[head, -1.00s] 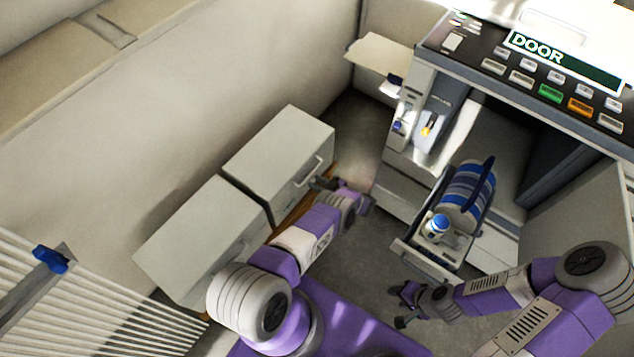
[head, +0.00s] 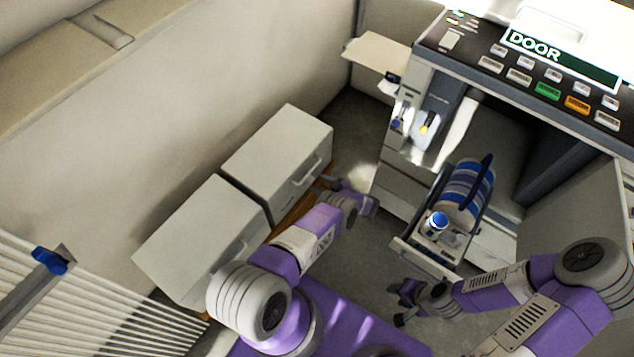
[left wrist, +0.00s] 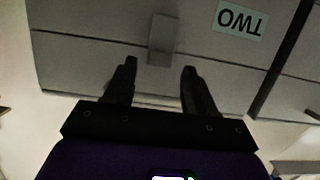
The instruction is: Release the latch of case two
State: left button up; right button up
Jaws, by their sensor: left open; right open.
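Case two is a pale grey box; its front with an upside-down "TWO" label (left wrist: 241,19) fills the upper left wrist view. A small grey latch (left wrist: 162,38) stands at the middle of that front, with a tab at its lower end. My left gripper (left wrist: 158,75) is open and empty, its two dark fingers on either side just below the latch, apart from it in the picture. In the head view my left gripper (head: 325,184) is at the front of the farther box (head: 280,148). My right gripper (head: 402,304) is open and empty over the floor.
A second similar box (head: 200,232) stands close beside, with a narrow gap. At right, an open drawer (head: 420,262) holds a blue-striped cylinder (head: 468,190) below a panel marked DOOR (head: 560,60). A ribbed surface with a blue clip (head: 50,260) is at left.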

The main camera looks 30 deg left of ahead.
pick_arm(q)
jog(key=v, duration=0.5)
jog(key=shift+d+r, duration=0.1)
jog(key=shift+d, duration=0.25)
